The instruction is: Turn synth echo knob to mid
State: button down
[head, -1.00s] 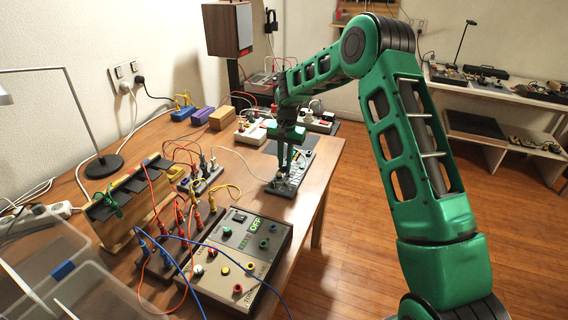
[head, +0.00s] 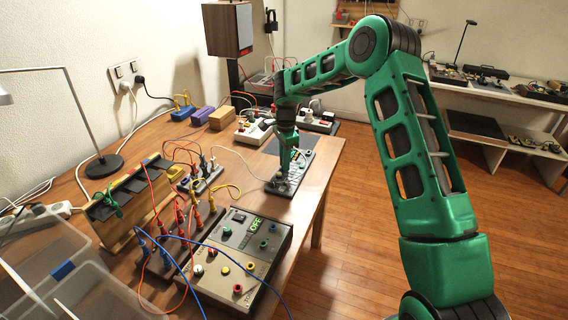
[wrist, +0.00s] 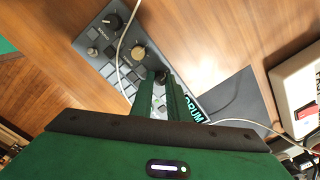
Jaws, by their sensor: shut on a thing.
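The synth (head: 299,169) is a flat grey box on the wooden table; it also shows in the wrist view (wrist: 107,55), with grey pads and the letters "DRUM" on its edge. My gripper (head: 283,176) points down at the synth's near end. In the wrist view my gripper (wrist: 162,77) has its two green fingers shut on a small dark knob, mostly hidden between the tips. A tan knob (wrist: 138,52) and a black knob (wrist: 113,21) stand on the panel beyond the fingers. I cannot read which knob is echo, nor see the held knob's pointer.
A pale cable (wrist: 126,35) crosses the synth panel. A speaker (head: 229,30) stands behind. Bare table lies right of the synth, up to the table edge.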

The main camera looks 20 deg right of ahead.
jog(key=shift+m, duration=0.6)
jog(key=c, duration=1.7)
grip_release()
notch_tip(320, 180, up, 11)
jog(key=shift+f, duration=0.15)
jog(key=shift+s, duration=0.1)
